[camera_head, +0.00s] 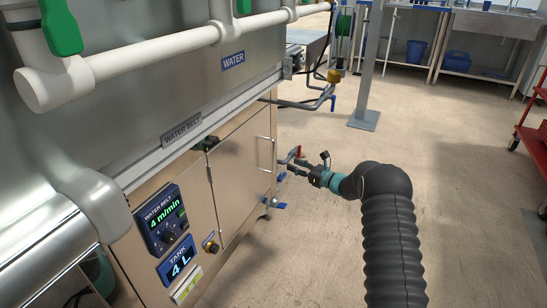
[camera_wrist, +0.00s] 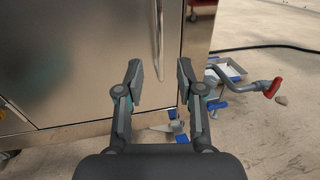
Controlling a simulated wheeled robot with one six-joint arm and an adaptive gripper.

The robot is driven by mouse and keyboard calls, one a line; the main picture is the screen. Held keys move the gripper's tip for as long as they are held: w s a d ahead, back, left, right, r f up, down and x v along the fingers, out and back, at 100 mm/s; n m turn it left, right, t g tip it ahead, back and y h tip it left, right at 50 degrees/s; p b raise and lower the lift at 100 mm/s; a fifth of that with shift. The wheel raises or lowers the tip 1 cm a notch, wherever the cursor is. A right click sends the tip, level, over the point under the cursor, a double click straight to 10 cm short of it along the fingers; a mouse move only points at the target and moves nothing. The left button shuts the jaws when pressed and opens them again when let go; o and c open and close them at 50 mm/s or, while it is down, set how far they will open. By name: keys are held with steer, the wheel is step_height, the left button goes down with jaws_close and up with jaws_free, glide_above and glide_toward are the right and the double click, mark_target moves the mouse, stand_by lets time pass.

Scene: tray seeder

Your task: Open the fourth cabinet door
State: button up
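A metal cabinet door (camera_head: 240,178) with a vertical bar handle (camera_head: 267,153) near its right edge stands under the water belt unit. It looks shut; I cannot tell its number in the row. In the wrist view the door (camera_wrist: 75,60) fills the left and centre, and its handle (camera_wrist: 158,38) shows just above the gap between my fingertips. My gripper (camera_wrist: 160,78) is open and empty, its fingers either side of the handle's line but apart from it. In the head view my gripper (camera_head: 311,169) is to the right of the handle, at the end of my dark arm.
A bent pipe with a red valve handle (camera_wrist: 273,87) sticks out right of the door. A control panel (camera_head: 163,220) and a knob (camera_head: 211,246) are left of the door. A grey post (camera_head: 371,70) stands farther back. Floor to the right is mostly clear up to a red cart (camera_head: 532,140).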

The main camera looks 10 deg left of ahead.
glide_above(274, 170)
steer(key=shift+w+a, duration=0.1)
steer(key=shift+w, duration=0.2)
jaws_close()
stand_by(0.3)
